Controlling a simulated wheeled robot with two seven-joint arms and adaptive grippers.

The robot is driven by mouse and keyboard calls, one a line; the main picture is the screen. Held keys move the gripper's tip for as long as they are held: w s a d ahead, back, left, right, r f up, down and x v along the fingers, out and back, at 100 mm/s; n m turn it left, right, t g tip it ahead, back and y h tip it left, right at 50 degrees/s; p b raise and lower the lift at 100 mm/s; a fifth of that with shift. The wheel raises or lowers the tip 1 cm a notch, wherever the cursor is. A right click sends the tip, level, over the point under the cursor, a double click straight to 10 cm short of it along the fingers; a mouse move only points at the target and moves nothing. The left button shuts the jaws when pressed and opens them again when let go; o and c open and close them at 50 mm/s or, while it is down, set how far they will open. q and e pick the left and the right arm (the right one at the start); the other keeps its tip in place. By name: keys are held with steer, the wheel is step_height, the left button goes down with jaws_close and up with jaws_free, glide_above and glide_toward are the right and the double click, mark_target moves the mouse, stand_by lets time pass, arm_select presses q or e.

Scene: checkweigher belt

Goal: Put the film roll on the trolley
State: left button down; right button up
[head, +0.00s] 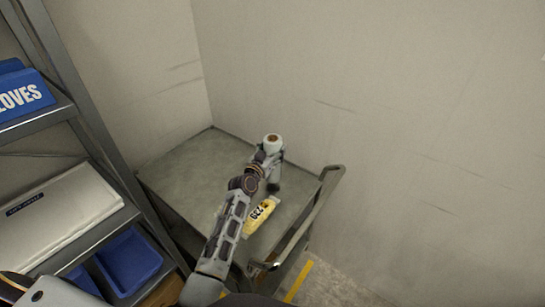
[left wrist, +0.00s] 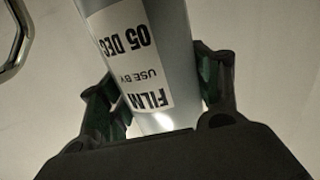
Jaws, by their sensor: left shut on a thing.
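The film roll (head: 273,139) is a pale cylinder with a brown core end, upright over the far part of the trolley (head: 185,165). My left gripper (head: 268,157) is shut on it. In the left wrist view the roll (left wrist: 182,50) stands between the two fingers (left wrist: 158,95), and its white label reads FILM, USE BY 05 DEC. The trolley has a flat grey top and a handle on its right side. Whether the roll's lower end touches the top is hidden by the gripper. My right gripper is not in view.
A yellow packet with a black number (head: 261,214) lies on the trolley beside my left forearm. The trolley's left part is clear. A shelf rack (head: 88,95) on the left holds a blue GLOVES box (head: 22,93) and blue bins (head: 130,262). Walls stand close behind the trolley.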

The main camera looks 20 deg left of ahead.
arm_select(q)
steer(key=shift+f, duration=1.45)
steer(key=shift+c, duration=1.7)
jaws_free()
steer(key=shift+f+b, duration=0.2)
steer(key=shift+b, duration=0.1)
steer(key=shift+r, duration=0.1)
steer(key=s+a, duration=0.1)
steer(key=s, duration=1.1)
steer(key=shift+a+r, duration=0.3)
steer(key=shift+a, duration=0.1)
